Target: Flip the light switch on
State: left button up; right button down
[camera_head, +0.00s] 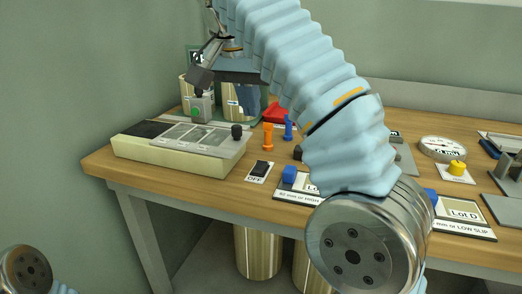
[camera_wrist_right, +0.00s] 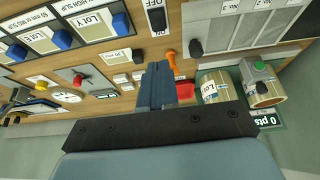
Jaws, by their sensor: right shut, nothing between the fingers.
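The light switch (camera_head: 262,167) is a small black toggle on a white plate marked OFF, near the front edge of the wooden table. It also shows at the top of the right wrist view (camera_wrist_right: 158,21). My right gripper (camera_head: 249,104) is at the back of the table, above and behind the switch and apart from it. Its blue fingers (camera_wrist_right: 156,70) are shut together with nothing between them. My forearm passes to the right of the switch without covering it. My left gripper is out of view; only part of my left arm shows at lower left.
A cream panel box (camera_head: 180,145) stands left of the switch. A blue block (camera_head: 289,174), an orange peg (camera_head: 268,136) and a blue peg (camera_head: 288,127) are close by. A green-button box (camera_head: 201,107) and a red piece (camera_head: 277,113) are near my right gripper.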

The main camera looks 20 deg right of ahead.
aim_at(260, 165)
jog(key=x, duration=0.6)
jog(key=b+x, duration=0.1)
jog(key=x, duration=0.6)
jog(key=shift+s+f, duration=0.1)
jog(key=shift+f, duration=0.3)
